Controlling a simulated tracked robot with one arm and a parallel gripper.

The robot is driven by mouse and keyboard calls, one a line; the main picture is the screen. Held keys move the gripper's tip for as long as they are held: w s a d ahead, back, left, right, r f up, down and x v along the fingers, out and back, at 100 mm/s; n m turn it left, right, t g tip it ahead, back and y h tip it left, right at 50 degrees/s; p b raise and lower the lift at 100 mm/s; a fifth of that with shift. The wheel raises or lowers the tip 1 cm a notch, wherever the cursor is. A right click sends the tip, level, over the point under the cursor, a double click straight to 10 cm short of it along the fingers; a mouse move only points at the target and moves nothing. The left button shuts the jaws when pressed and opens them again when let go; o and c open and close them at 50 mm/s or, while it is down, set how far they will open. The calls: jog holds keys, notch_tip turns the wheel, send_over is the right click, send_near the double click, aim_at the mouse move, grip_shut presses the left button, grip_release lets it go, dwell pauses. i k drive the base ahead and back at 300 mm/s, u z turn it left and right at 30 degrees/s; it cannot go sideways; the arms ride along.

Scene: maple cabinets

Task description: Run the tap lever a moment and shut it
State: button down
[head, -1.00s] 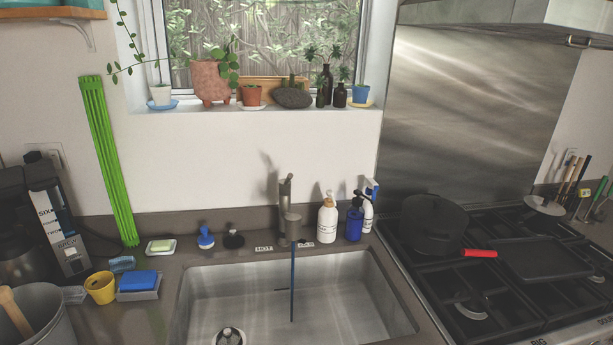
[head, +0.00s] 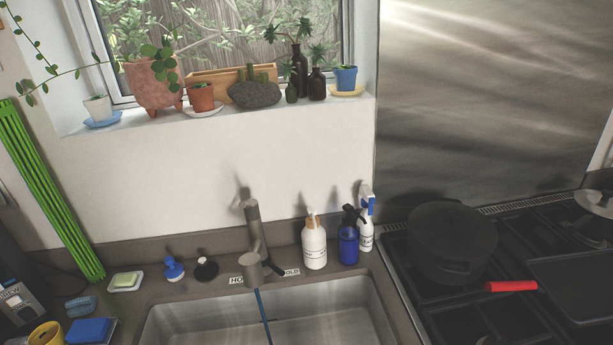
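The metal tap (head: 252,225) stands behind the sink, its spout head (head: 252,268) facing me over the basin. A thin blue stream (head: 263,315) runs from the spout down into the sink (head: 330,320). A small dark lever-like part (head: 276,268) shows at the right of the tap, between the HOT and COLD labels; its exact position is hard to tell. My gripper is not in view.
A white pump bottle (head: 314,246), a blue bottle (head: 348,246) and a spray bottle (head: 366,225) stand right of the tap. A stove with a black pot (head: 450,240) is at right. Soap (head: 126,281) and brushes (head: 173,270) are at left.

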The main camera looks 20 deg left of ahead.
aim_at(243, 204)
jog(key=u, duration=0.2)
jog(key=i, duration=1)
jog(key=u, duration=0.65)
